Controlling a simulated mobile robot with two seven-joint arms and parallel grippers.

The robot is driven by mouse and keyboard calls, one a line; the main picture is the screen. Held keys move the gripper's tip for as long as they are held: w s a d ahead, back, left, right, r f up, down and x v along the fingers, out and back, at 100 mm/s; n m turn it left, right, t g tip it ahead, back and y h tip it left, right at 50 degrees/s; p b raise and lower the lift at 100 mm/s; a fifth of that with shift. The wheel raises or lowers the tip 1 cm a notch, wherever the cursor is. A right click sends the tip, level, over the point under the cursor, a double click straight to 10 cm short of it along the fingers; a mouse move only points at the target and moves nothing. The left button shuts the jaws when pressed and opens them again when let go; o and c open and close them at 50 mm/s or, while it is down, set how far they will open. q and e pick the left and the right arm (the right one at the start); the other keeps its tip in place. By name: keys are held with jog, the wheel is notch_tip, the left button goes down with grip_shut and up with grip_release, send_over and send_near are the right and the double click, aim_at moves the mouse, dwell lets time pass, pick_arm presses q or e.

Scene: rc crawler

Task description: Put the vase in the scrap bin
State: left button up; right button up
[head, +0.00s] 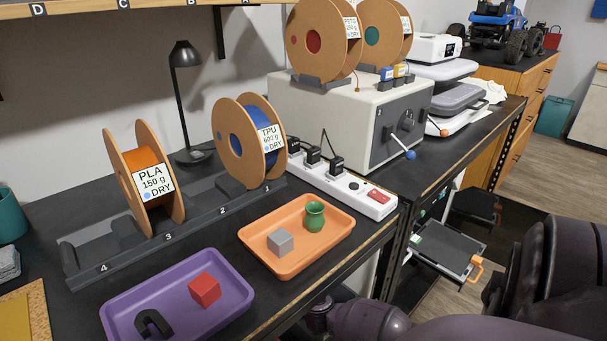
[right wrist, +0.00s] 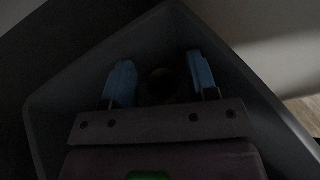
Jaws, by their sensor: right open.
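A small green vase (head: 314,216) stands upright in the orange tray (head: 262,271) on the bench in the head view. In the dim right wrist view, my right gripper (right wrist: 160,62) is open, its two blue fingers spread apart. It points down into a dark grey, straight-walled container (right wrist: 258,92) that looks like a bin. A dark round shape (right wrist: 160,82) shows between the fingers; it is too dark to tell what it is. My right gripper's fingers are not visible in the head view. My left gripper is out of view.
A grey cube (head: 280,242) shares the orange tray. A purple tray (head: 235,310) holds a red cube (head: 205,290) and a dark arch-shaped piece (head: 153,324). A power strip (head: 345,188), spools and a grey box (head: 345,115) stand behind. A teal bin (head: 553,117) stands far right.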

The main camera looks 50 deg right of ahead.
jog(key=p+v, duration=0.2)
jog(key=v, duration=0.5)
jog(key=shift+r, duration=0.55)
jog(key=shift+s, duration=0.1)
